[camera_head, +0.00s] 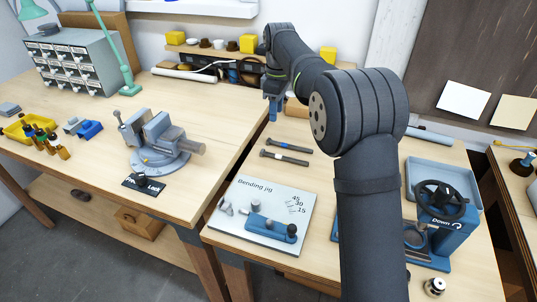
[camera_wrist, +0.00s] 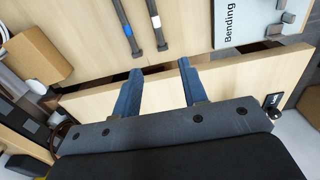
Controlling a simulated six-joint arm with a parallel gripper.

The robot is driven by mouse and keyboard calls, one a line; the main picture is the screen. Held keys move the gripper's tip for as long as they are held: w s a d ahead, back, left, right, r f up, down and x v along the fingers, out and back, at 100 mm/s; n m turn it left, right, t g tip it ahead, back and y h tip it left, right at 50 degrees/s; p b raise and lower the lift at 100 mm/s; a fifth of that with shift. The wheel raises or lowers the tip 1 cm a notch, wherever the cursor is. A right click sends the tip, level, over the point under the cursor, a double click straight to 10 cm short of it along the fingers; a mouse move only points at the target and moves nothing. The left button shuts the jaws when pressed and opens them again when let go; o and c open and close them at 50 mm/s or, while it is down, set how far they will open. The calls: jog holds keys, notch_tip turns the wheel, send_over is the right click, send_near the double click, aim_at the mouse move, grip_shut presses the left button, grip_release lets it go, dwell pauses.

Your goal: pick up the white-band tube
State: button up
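The white-band tube (camera_head: 285,158) is a dark grey rod with a head at one end. It lies on the right bench, just in front of a similar tube with a blue band (camera_head: 289,145). In the wrist view the white-band tube (camera_wrist: 157,25) lies beside the blue-band tube (camera_wrist: 129,30), both beyond my fingertips. My gripper (camera_wrist: 160,67) has two blue fingers spread apart with nothing between them. In the head view my gripper (camera_head: 273,108) points down, behind and left of the tubes, near the gap between the benches.
The bending jig (camera_head: 265,214) is in front of the tubes. A vise (camera_head: 158,142) stands on the left bench (camera_head: 100,120). A blue press (camera_head: 446,220) and tray stand to the right. In the wrist view a cardboard box (camera_wrist: 35,57) is at the left. Bare wood surrounds the tubes.

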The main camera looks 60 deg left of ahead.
send_over(274, 155)
notch_tip(274, 155, down, 11)
jog(key=shift+f, duration=0.2)
jog(key=shift+w+a+f, duration=0.1)
jog(key=shift+f, duration=1.4)
jog(key=shift+w+f, duration=0.1)
jog(key=shift+f, duration=1.35)
jog(key=shift+c, duration=0.5)
grip_shut()
